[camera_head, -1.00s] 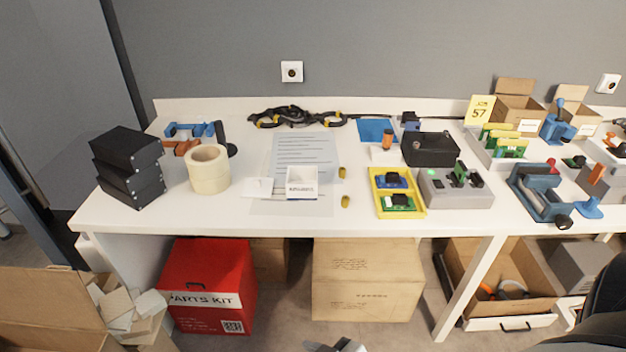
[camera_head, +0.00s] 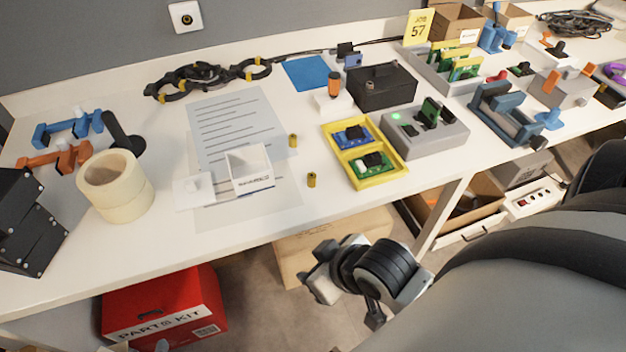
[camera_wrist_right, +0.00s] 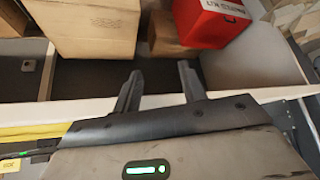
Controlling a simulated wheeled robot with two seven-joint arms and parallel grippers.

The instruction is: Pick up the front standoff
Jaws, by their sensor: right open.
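Two small brass standoffs are on the white table, apart from each other. The front standoff (camera_head: 311,180) stands nearer the table's front edge, right of the small white box. The rear standoff (camera_head: 293,140) stands behind it by the paper's right edge. My right gripper (camera_head: 318,272) is in front of the table edge, clear of both standoffs and holding nothing. In the right wrist view its two fingers (camera_wrist_right: 160,82) are spread with nothing between them; no standoff shows there. My left gripper is not in view.
A white open box (camera_head: 250,184) stands left of the front standoff. A yellow tray (camera_head: 396,182) with circuit boards lies to the right. A tape roll (camera_head: 118,205) is farther left. The table strip between front standoff and front edge is clear. Cartons sit below the table.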

